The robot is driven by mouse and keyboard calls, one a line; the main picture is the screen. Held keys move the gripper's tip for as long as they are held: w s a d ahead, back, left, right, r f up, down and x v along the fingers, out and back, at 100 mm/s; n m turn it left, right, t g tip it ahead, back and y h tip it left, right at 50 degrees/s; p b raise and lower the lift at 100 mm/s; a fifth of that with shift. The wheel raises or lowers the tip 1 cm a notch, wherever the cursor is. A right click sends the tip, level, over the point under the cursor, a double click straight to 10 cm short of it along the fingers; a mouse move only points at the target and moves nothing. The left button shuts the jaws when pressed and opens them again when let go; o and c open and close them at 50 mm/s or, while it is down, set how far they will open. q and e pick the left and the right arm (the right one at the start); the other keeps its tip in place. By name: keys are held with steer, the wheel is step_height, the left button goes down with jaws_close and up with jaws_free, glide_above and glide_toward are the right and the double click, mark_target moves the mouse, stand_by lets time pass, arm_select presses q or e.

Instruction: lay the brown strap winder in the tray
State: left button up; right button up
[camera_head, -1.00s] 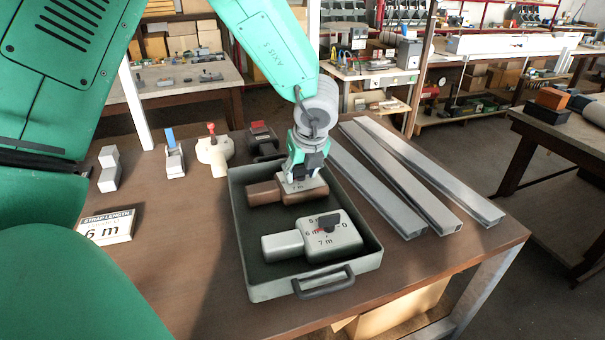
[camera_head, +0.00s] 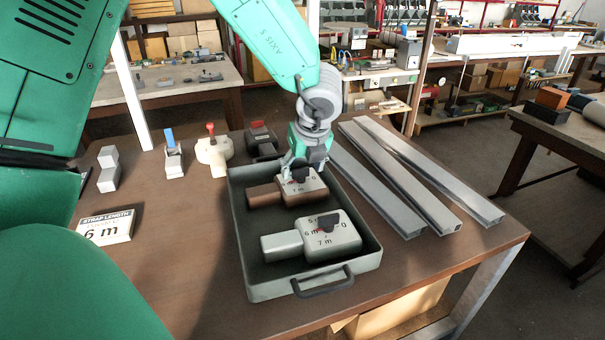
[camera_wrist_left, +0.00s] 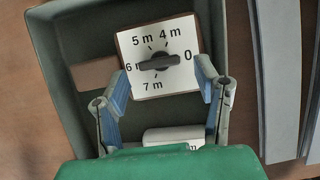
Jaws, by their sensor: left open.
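The brown strap winder (camera_head: 266,195) lies in the back half of the grey tray (camera_head: 369,264), its white dial plate facing up. In the left wrist view its dial plate (camera_wrist_left: 145,45) and brown narrow end (camera_wrist_left: 93,73) show, with a black knob on the dial. My left gripper (camera_head: 306,166) is open just above the winder's back side. In the wrist view its two blue-padded fingers (camera_wrist_left: 165,88) stand apart on either side of the dial's near edge. I cannot tell whether they touch the winder. My right gripper is not in view.
A pale grey-green winder (camera_head: 285,245) lies in the tray's front half. Metal profiles (camera_head: 405,180) lie to the right. A cream winder (camera_head: 214,155), a dark red-topped one (camera_head: 262,139), grey blocks (camera_head: 108,168) and a "6 m" card (camera_head: 105,227) stand left and behind.

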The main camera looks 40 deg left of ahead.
arm_select(q)
steer(key=v, duration=0.9)
steer(key=shift+r, duration=0.15)
steer(key=shift+s+d, duration=0.1)
